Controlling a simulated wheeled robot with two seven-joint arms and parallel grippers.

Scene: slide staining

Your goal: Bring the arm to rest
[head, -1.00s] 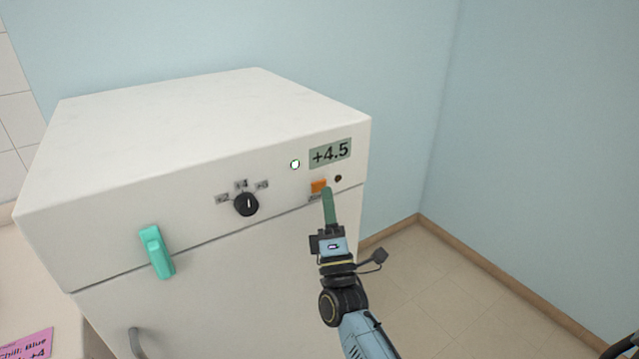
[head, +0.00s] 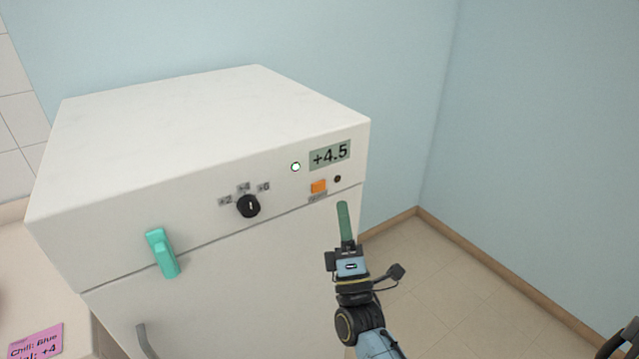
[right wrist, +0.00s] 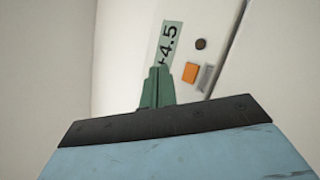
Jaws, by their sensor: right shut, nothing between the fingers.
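My right gripper (head: 343,207) has green fingers shut with nothing between them. It stands in front of the white fridge (head: 215,110), below and to the right of the orange button (head: 318,186), apart from it in the head view. In the right wrist view the shut fingers (right wrist: 158,72) point toward the fridge front, with the display (right wrist: 168,45) behind their tips and the orange button (right wrist: 190,73) to their right. My left gripper is not in view.
The fridge front bears a display (head: 330,154) reading +4.5, a lit indicator (head: 295,167), a black knob (head: 248,206) and a teal latch (head: 161,253). A pink note (head: 35,341) lies at lower left. Open floor (head: 450,290) lies to the right, before blue walls.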

